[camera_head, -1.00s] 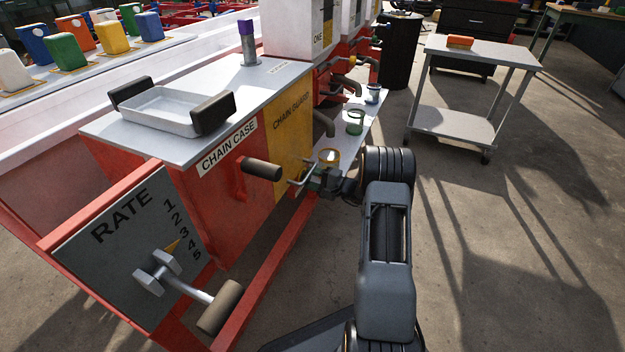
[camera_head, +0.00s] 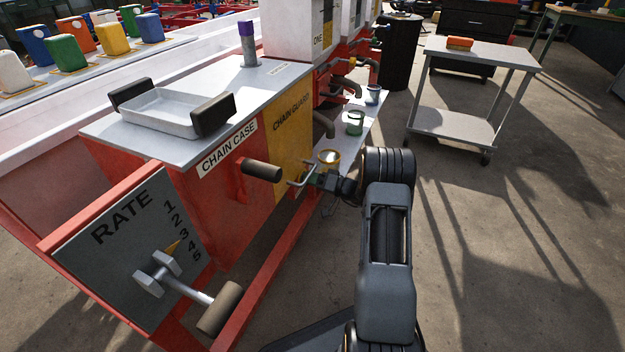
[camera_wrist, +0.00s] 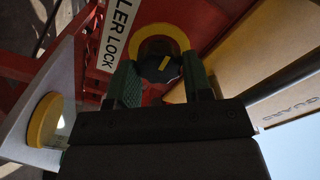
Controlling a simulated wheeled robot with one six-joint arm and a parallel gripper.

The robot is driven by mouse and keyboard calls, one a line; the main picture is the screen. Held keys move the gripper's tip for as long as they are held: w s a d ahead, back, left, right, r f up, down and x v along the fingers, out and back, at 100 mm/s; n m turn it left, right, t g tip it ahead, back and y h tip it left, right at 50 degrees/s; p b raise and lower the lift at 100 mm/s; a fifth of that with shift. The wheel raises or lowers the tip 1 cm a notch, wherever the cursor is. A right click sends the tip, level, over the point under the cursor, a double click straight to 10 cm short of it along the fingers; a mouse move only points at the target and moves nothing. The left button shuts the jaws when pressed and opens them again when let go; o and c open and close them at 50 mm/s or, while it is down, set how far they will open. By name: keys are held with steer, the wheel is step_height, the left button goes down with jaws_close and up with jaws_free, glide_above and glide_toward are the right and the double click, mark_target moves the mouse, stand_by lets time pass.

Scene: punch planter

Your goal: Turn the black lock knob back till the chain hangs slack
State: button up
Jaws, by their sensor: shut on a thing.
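The black lock knob (camera_wrist: 152,68) sits inside a yellow ring (camera_wrist: 181,37) on a red panel, beside a white label (camera_wrist: 119,32) whose readable part says "LLER LOCK". A yellow mark shows on the knob's face. My gripper (camera_wrist: 160,80) is shut on the knob, with one green finger on each side of it. In the head view my gripper (camera_head: 324,181) reaches the machine's side just past the yellow chain guard (camera_head: 291,130), and the knob is hidden there. I cannot make out the chain in either view, so its slackness cannot be told.
A yellow-rimmed cup (camera_head: 329,157) stands on the pale shelf close to my gripper; it also shows in the wrist view (camera_wrist: 44,121). Open floor lies right, before a grey cart (camera_head: 480,55).

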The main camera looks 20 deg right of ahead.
steer(key=shift+r+n, duration=0.1)
steer(key=shift+n, duration=4.2)
steer(key=o, duration=0.9)
steer(key=shift+a, duration=0.1)
steer(key=p+v, duration=0.3)
steer(key=v, duration=1.1)
steer(key=shift+p, duration=0.35)
